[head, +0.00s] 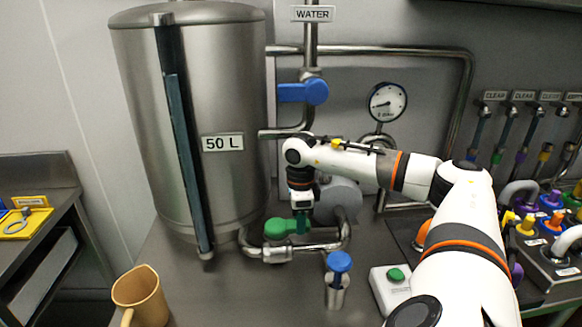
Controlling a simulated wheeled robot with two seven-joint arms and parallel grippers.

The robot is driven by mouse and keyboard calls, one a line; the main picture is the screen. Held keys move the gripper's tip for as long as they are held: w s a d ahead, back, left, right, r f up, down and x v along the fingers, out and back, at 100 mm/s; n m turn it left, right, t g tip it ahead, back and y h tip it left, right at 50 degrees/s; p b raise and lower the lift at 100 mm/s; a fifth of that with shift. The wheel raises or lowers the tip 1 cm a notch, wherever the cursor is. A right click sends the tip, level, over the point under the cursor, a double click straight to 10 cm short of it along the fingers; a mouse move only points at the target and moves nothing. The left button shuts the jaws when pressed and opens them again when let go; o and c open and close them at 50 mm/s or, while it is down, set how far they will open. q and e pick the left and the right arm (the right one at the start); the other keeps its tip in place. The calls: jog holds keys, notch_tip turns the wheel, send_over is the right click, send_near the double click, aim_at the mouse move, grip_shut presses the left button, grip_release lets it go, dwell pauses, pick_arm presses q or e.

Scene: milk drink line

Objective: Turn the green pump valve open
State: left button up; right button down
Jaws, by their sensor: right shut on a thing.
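The green pump valve (278,229) sits on the steel pipe at the foot of the large tank. Its green handle points to the right, roughly level in the picture. My right gripper (302,219) reaches down from above and is shut on the right end of this handle. The fingers hide part of the handle's end. The grey pump (338,200) is partly hidden behind my right arm. My left gripper is out of view.
The 50 L tank (195,110) stands left of the valve. A blue water valve (303,92) is above, and another blue valve (339,262) stands in front. A green button box (389,288) is to the right. A tan jug (140,297) stands front left.

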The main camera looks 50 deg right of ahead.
jog(key=shift+w+d+r, duration=0.1)
jog(key=shift+w+r, duration=0.05)
dwell(0.3)
jog(key=c, duration=1)
grip_release()
jog(key=shift+o, duration=0.2)
notch_tip(320, 180, up, 12)
